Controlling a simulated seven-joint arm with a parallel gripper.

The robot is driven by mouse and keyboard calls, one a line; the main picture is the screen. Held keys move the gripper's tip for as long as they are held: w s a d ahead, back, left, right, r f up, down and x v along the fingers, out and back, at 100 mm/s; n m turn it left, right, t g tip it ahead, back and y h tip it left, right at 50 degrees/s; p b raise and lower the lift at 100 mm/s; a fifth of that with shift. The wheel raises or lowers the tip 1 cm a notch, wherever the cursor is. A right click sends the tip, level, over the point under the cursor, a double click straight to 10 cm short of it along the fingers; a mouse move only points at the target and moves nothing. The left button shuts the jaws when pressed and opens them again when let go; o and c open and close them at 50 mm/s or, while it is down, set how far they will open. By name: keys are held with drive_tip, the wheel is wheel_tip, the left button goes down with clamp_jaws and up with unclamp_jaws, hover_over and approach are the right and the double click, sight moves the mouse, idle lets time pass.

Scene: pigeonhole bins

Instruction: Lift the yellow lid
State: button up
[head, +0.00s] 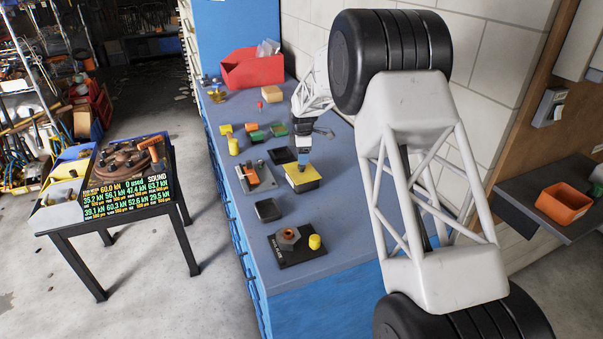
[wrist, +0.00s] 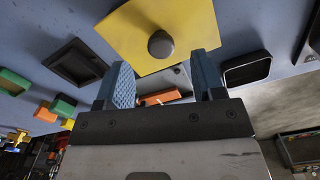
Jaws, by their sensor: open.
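The yellow lid (head: 302,175) is a flat square plate lying on a dark box on the blue-grey bench. In the wrist view the yellow lid (wrist: 135,32) has a round dark grey knob (wrist: 161,44) on it. My gripper (head: 303,158) is at the lid in the head view and hides part of it, including the knob. In the wrist view my gripper (wrist: 163,78) has its two blue fingers spread apart with nothing held between them. The knob shows beyond the fingertips, roughly centred between them. I cannot tell whether the fingers touch the lid.
A black open tray (head: 268,210) and a dark square piece (head: 282,155) lie near the lid. A grey plate with small parts (head: 256,177) is to its left. A black base with a hex nut and yellow cylinder (head: 296,246) stands nearer. A red bin (head: 252,70) is at the back.

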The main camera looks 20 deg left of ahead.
sight(302, 169)
idle(0.3)
drive_tip(key=shift+f, duration=2.65)
clamp_jaws()
drive_tip(key=shift+r, duration=0.1)
